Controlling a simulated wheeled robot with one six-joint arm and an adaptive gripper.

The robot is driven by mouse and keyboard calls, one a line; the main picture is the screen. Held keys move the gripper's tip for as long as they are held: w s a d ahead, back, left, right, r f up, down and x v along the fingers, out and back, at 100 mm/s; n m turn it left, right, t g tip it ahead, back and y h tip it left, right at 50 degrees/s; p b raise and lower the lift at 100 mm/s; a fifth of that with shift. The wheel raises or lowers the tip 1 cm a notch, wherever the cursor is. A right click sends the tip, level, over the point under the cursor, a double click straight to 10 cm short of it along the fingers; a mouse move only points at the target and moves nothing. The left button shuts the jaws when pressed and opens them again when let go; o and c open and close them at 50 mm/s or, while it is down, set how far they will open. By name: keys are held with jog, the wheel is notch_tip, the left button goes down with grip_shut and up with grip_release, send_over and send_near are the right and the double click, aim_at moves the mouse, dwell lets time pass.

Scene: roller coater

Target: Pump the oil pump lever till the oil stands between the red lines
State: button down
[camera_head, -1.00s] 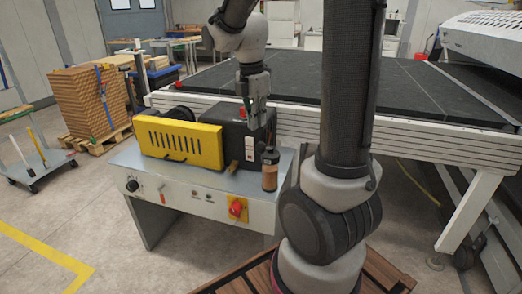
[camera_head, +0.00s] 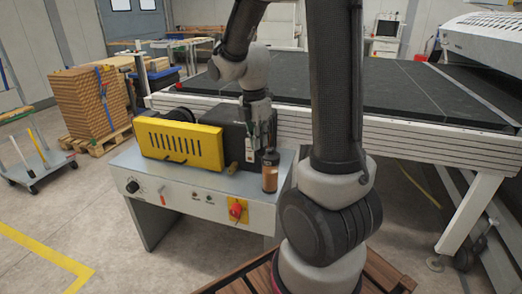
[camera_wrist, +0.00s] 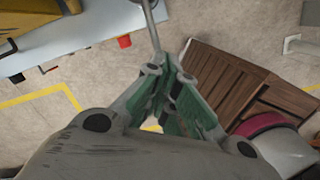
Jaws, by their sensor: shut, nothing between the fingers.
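My gripper (camera_head: 260,143) is at the right end of the grey bench machine, just above and behind a dark-capped bottle with brown contents (camera_head: 270,172). In the wrist view its green-padded fingers (camera_wrist: 172,68) are shut with nothing between them. A thin grey rod (camera_wrist: 151,25) runs from the top edge down to the fingertips; it may be the pump lever, and I cannot tell whether it touches them. The red lines and the oil level cannot be made out.
A large dark-topped table (camera_head: 400,92) stands behind. The floor at left front is clear.

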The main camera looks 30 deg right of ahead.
aim_at(259, 153)
jog(key=shift+d+f, duration=0.1)
jog(key=shift+f, duration=0.15)
jog(key=shift+f, duration=2.2)
jog(key=a, duration=0.1)
jog(key=a+r, duration=0.1)
jog(key=a, duration=0.1)
jog(key=shift+s, duration=0.15)
notch_tip(259, 153, up, 12)
jog(key=a, duration=0.1)
jog(key=shift+a, duration=0.15)
